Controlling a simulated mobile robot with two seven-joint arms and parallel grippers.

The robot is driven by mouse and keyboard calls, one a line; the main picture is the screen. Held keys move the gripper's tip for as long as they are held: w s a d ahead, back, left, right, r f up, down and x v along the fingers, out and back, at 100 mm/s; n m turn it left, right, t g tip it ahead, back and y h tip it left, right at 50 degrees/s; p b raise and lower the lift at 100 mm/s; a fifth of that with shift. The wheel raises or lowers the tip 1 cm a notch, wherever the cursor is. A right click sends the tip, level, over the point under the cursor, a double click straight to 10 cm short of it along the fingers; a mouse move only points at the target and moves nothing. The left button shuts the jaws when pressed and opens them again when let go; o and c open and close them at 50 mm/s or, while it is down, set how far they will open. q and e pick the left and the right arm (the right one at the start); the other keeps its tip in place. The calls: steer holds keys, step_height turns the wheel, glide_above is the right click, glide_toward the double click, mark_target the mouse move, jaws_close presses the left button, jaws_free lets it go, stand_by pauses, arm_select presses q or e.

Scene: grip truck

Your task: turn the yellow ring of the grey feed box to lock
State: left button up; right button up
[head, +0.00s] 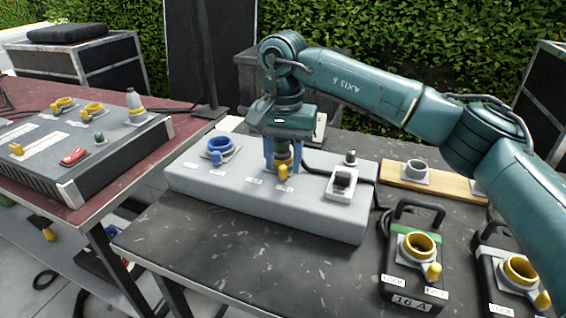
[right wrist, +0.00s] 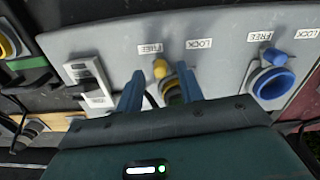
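The grey feed box (head: 320,217) lies on the dark table, with a blue ring (head: 221,148) at its left and a yellow ring (head: 283,172) near its middle. The yellow ring's tab (right wrist: 160,68) points at the FREE label (right wrist: 150,48); the LOCK label (right wrist: 199,44) is beside it. A dark green plug-like part stands in the yellow ring, mostly hidden by my gripper. My right gripper (head: 283,154) points down over this ring, its blue fingers on either side with a gap visible in the right wrist view (right wrist: 160,92). My left gripper is out of view.
A white switch (head: 342,184) sits on the box right of the yellow ring, with a black cable near it. Two black portable boxes with yellow rings (head: 418,247) stand at the right. A red table (head: 100,209) with a dark panel stands left.

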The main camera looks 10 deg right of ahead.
steer(key=shift+f, duration=0.6)
jaws_close()
